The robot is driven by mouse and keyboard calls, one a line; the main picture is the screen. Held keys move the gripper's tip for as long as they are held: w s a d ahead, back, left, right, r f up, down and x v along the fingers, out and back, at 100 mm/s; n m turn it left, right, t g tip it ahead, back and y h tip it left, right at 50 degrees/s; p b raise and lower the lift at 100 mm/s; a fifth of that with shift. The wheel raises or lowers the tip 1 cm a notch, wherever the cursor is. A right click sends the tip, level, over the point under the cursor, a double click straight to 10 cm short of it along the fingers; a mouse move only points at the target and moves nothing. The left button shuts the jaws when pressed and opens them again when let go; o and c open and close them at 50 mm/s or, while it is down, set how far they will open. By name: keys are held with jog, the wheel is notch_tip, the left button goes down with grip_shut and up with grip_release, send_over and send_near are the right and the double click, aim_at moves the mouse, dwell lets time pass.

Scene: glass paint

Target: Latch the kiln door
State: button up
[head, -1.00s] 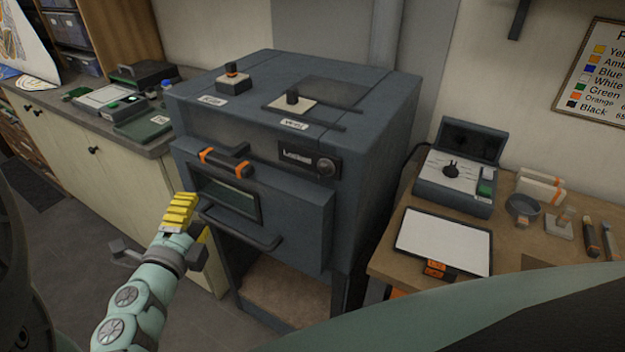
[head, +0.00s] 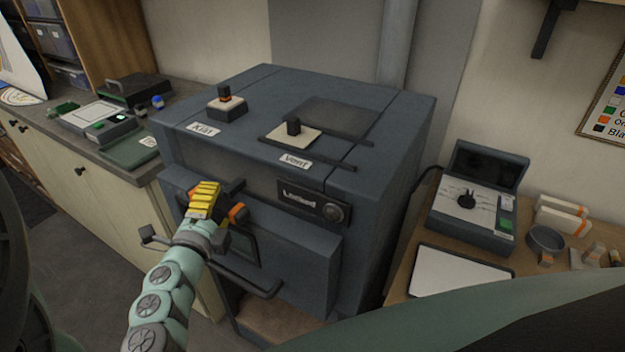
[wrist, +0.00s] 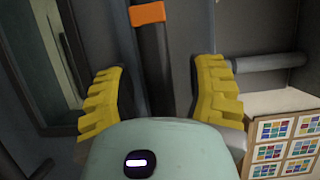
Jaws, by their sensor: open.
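The kiln (head: 390,170) is a large blue-grey box. Its door (head: 305,262) is on the front and looks shut, with a window (head: 243,245) and a dark bar handle (head: 255,285). Above the window is a dark latch handle with orange bands (head: 238,213), partly hidden by my gripper (head: 204,196). My gripper is open with yellow ribbed fingers. In the wrist view, the dark bar with an orange band (wrist: 148,14) lies between the spread fingers (wrist: 160,85). I cannot tell whether they touch it. A panel (head: 312,203) beside the latch reads "Locked".
Knobs labelled Kiln (head: 226,103) and Vent (head: 293,133) stand on the kiln top. A counter (head: 120,163) adjoins on the left. A wooden table on the right holds a dark control box (head: 470,235) and a white-topped pad (head: 463,272).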

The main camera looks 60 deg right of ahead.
jog(key=shift+o, duration=0.2)
jog(key=shift+d, duration=0.1)
jog(key=shift+f, duration=0.1)
grip_shut()
dwell(0.4)
